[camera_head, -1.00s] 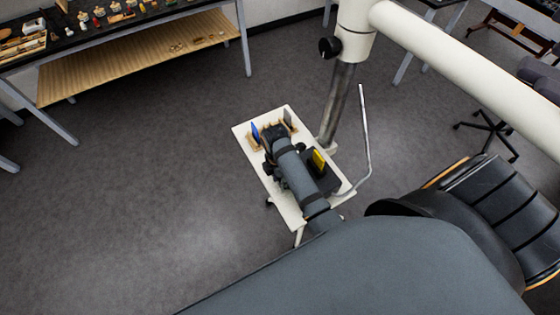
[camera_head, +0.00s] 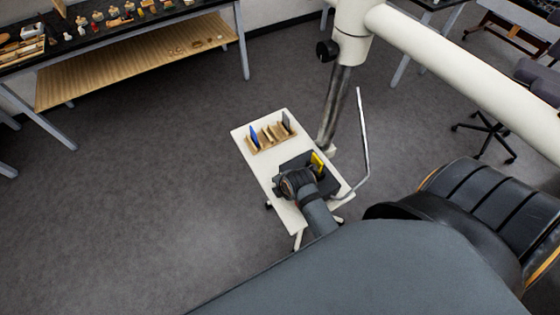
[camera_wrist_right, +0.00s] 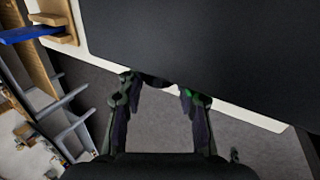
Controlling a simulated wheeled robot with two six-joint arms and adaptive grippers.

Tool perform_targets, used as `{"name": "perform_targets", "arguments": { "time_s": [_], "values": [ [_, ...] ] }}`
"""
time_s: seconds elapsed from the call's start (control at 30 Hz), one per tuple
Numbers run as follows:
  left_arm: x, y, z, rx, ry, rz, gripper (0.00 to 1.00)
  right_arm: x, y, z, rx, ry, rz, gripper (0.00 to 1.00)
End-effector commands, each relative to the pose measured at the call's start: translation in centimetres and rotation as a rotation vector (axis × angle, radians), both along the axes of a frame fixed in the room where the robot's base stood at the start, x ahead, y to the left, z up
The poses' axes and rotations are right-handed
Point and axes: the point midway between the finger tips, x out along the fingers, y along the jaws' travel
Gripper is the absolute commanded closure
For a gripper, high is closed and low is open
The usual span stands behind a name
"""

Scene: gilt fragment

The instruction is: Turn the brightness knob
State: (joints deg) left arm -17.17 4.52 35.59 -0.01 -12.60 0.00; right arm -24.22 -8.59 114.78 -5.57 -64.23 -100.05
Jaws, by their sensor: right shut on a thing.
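A black box (camera_head: 292,160) stands on a small white cart (camera_head: 262,172), with a yellow piece (camera_head: 317,162) at its far right side. In the right wrist view the box's dark face (camera_wrist_right: 210,45) fills the upper part. A small dark round knob (camera_wrist_right: 157,81) shows at the box's edge, between the fingertips of my right gripper (camera_wrist_right: 158,88). The fingers are shut on this knob, with a gap between them further back. In the head view my right wrist covers the near left side of the box and hides the fingertips. My left gripper is out of view.
A wooden rack (camera_head: 270,135) with a blue panel (camera_head: 254,136) and a grey panel stands at the cart's far end. A thick white column (camera_head: 350,38) with a horizontal arm and a thin metal rod (camera_head: 363,130) are close on the right. Open floor lies left.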

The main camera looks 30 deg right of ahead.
Motion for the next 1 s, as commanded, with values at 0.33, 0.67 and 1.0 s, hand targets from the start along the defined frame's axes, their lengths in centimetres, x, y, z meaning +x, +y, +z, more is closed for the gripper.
{"name": "perform_targets", "arguments": {
  "time_s": [0.33,0.67,1.0],
  "values": [
    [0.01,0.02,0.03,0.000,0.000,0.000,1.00,0.05,0.03,0.11,0.004,-0.072,-0.001,0.97],
    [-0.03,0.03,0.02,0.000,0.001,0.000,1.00,0.07,0.03,0.11,0.004,-0.074,-0.001,0.97],
    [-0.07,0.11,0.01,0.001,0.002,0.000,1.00,-0.02,0.02,0.00,0.004,-0.070,0.000,0.42]
  ]
}}
